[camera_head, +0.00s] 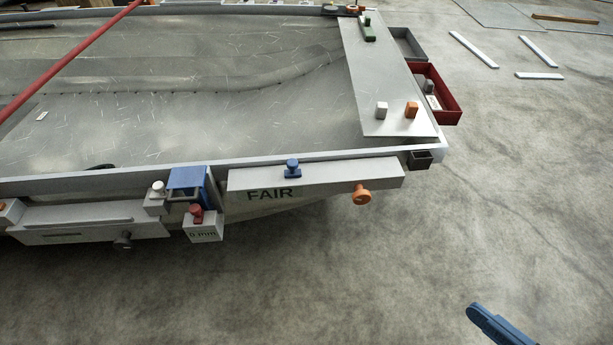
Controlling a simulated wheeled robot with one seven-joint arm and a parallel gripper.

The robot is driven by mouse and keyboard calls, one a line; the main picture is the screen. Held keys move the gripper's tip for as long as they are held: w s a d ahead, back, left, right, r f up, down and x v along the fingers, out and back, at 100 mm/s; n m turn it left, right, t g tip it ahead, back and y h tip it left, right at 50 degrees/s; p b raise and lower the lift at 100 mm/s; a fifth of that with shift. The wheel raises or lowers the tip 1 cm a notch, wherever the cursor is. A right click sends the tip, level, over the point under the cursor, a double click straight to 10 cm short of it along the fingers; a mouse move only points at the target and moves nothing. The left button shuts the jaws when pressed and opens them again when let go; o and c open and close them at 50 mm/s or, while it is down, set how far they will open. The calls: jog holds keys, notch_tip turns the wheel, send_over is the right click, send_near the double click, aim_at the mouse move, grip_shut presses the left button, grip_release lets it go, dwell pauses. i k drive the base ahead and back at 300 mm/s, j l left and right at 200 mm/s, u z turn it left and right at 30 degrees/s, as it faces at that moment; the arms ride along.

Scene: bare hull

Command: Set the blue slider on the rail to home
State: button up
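The blue slider (292,168) is a small block with a round knob on top. It sits upright on the top edge of a long pale grey rail housing (340,175) lettered FAIR, fixed along the near outer side of the hull. It stands left of the middle of the housing, above the lettering. I cannot make out a home mark at this size. An orange knob (361,194) sticks out from the housing's front at the right.
Left of the rail are a blue bracket (188,181), a block with a red knob (203,224) and a grey housing (90,220). A pale plate (385,75) carries small blocks; a red bin (448,105) hangs beside it. The floor in front is clear.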

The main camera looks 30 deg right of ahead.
aim_at(292, 163)
jog(key=i+j+u, duration=0.25)
jog(key=i, duration=0.15)
jog(key=i+j+u, duration=0.1)
jog(key=i+u, duration=0.15)
jog(key=i, duration=0.15)
